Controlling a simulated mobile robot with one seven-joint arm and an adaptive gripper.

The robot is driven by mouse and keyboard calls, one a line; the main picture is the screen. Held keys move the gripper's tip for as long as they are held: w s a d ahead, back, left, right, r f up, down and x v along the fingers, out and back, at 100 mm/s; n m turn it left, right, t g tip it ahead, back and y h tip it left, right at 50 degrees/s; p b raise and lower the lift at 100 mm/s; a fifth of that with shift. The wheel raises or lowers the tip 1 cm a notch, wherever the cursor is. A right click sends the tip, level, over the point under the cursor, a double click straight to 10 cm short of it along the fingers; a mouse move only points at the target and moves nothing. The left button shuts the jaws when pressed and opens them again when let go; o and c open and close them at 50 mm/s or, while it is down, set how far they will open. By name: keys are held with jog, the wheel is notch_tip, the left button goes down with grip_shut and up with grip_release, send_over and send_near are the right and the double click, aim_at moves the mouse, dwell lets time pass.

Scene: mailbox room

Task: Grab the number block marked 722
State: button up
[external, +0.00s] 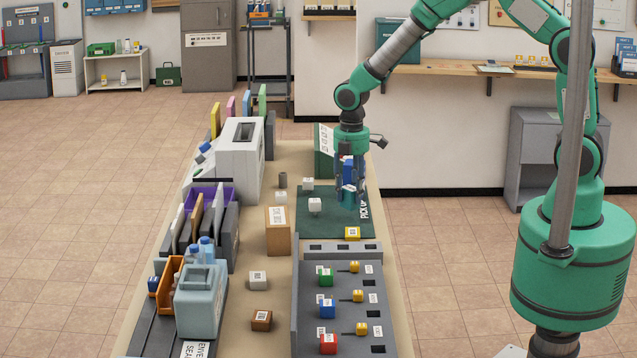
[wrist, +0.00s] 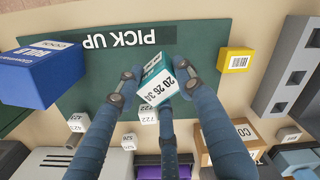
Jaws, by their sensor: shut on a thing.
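The white number block marked 722 (wrist: 147,117) sits on the green pick-up mat (wrist: 205,40) in the wrist view, partly hidden by my lower finger. It appears to be the nearer white block (external: 315,206) in the external view. My gripper (wrist: 156,78) is shut on a teal-and-white box (wrist: 158,88) whose label reads 20 26 34. In the external view my gripper (external: 349,198) points down over the right part of the mat, right of the 722 block and apart from it. I cannot tell whether the teal box touches the mat.
Another white number block (external: 308,184) stands farther back, and one (external: 281,197) stands left. A blue box (wrist: 40,78) stands at the mat's far end. A yellow block (external: 352,233) is at its near edge. A brown carton (external: 278,232) and grey panel (external: 340,250) are nearer.

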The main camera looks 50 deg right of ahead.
jog(key=s+d, duration=0.2)
jog(key=s, duration=0.4)
jog(key=s+d+r+p, duration=0.1)
jog(key=s+d, duration=0.1)
jog(key=s, duration=0.5)
jog(key=shift+d+r, duration=0.2)
jog(key=shift+d, duration=0.15)
jog(key=shift+m, duration=0.3)
jog(key=m, duration=0.7)
jog(key=shift+s+d+r, duration=0.1)
jog(key=shift+s, duration=0.1)
jog(key=shift+w, duration=0.1)
jog(key=w+a, duration=0.1)
jog(key=w, duration=0.4)
jog(key=w+a+f+b, duration=0.1)
jog(key=w+a, duration=0.1)
jog(key=w, duration=0.3)
jog(key=w+a+b, duration=0.1)
jog(key=w+a, duration=0.1)
jog(key=w, duration=0.3)
jog(key=shift+a+f, duration=0.25)
jog(key=shift+c, duration=0.2)
jog(key=shift+s+f, duration=0.1)
